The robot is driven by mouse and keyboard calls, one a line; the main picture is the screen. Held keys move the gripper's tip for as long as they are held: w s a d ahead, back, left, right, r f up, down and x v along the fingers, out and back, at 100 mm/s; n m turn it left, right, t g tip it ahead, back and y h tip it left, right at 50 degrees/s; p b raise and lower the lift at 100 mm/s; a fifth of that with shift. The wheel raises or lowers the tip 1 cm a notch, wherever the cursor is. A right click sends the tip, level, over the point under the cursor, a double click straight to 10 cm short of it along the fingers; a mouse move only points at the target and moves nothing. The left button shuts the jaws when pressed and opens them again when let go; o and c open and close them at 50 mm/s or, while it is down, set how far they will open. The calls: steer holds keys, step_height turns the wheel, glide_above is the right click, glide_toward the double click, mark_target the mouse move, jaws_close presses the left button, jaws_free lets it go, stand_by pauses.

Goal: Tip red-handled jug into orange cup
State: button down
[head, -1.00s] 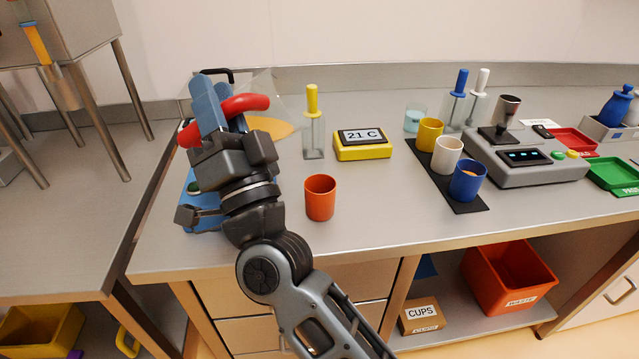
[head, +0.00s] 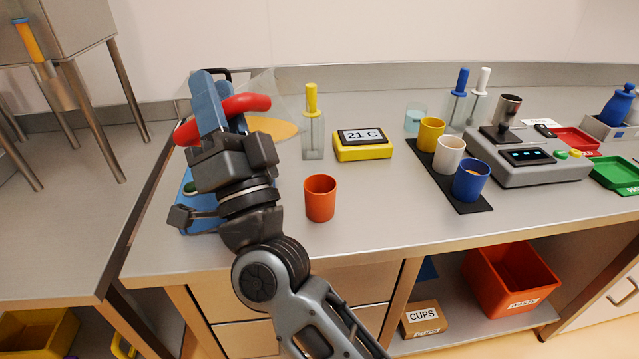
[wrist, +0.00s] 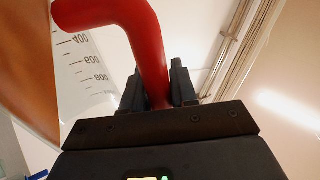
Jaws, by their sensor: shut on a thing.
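My gripper (head: 212,105) is shut on the red handle (head: 243,104) of a clear jug (head: 285,96). In the wrist view the red handle (wrist: 146,40) runs down between the fingers, beside the clear jug wall (wrist: 88,75) with its measuring marks. Orange-tan contents (head: 270,128) show inside the jug, which is held above the counter, behind and to the left of the orange cup. The orange cup (head: 320,199) stands upright on the counter, right of my gripper, and looks empty. The jug's far side is partly hidden by my gripper.
Yellow (head: 430,134), white (head: 449,155) and blue (head: 470,180) cups stand on a black mat to the right. Bare counter lies right of the orange cup.

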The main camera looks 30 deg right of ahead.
steer(key=shift+s+d+m+t+h+b, duration=0.15)
steer(key=shift+d+m+t+h+b, duration=0.1)
steer(key=shift+m+h+b, duration=0.5)
steer(key=shift+s+d+m+t+h+b, duration=0.15)
steer(key=shift+d+m+h+b, duration=0.05)
steer(key=shift+m+h+b, duration=0.5)
stand_by(1.8)
